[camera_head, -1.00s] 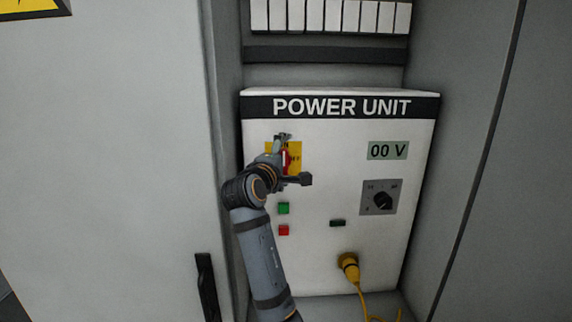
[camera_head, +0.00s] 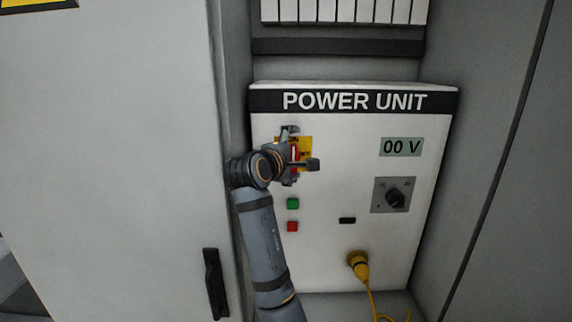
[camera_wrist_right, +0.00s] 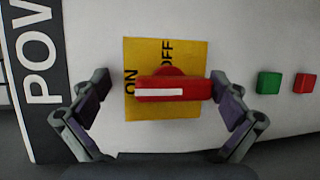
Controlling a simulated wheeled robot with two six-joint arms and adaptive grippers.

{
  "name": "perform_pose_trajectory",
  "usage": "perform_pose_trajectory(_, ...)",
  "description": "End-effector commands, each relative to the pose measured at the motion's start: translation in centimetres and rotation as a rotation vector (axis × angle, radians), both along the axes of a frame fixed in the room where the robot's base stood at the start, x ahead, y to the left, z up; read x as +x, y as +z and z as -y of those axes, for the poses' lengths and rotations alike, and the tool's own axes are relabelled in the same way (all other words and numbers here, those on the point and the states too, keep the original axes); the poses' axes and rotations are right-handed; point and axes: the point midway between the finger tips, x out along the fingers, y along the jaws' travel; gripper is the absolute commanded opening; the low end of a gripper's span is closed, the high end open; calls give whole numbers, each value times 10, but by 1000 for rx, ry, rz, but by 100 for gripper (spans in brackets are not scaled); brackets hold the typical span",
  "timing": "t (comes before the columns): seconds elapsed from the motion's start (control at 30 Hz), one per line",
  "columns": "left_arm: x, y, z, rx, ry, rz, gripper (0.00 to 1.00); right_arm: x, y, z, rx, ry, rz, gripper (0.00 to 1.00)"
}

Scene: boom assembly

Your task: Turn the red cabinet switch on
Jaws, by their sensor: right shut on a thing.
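The red cabinet switch (camera_wrist_right: 172,90) sits on a yellow plate (camera_wrist_right: 140,109) with ON and OFF printed on it. In the right wrist view its handle lies level, and the white stripe points left, to the ON side. In the head view the switch (camera_head: 295,153) is upright and partly hidden. My right gripper (camera_head: 298,155) is at the plate with a finger above and below the handle; in the wrist view my right gripper (camera_wrist_right: 167,98) is shut on the switch, a finger at each end. My left gripper is not in view.
The power unit (camera_head: 340,130) also carries a 00 V display (camera_head: 401,147), a black dial (camera_head: 394,196), a green button (camera_head: 293,203), a red button (camera_head: 292,226) and a yellow plug (camera_head: 359,266) with its cable. A cabinet door (camera_head: 130,150) stands at left.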

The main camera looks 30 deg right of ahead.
Motion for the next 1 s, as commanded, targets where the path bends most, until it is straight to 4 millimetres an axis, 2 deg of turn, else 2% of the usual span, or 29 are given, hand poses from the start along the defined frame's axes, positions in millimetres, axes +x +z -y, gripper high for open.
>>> perform_pose_trajectory(0.03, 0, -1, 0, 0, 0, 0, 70, -4, 5, -4, -3, 1, 15, 93)
perform_pose_trajectory(0.67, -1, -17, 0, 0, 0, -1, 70, -33, -5, -46, 4, 2, 7, 93)
perform_pose_trajectory(1.0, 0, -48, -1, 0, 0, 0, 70, -33, -9, -52, 6, 3, 6, 93)
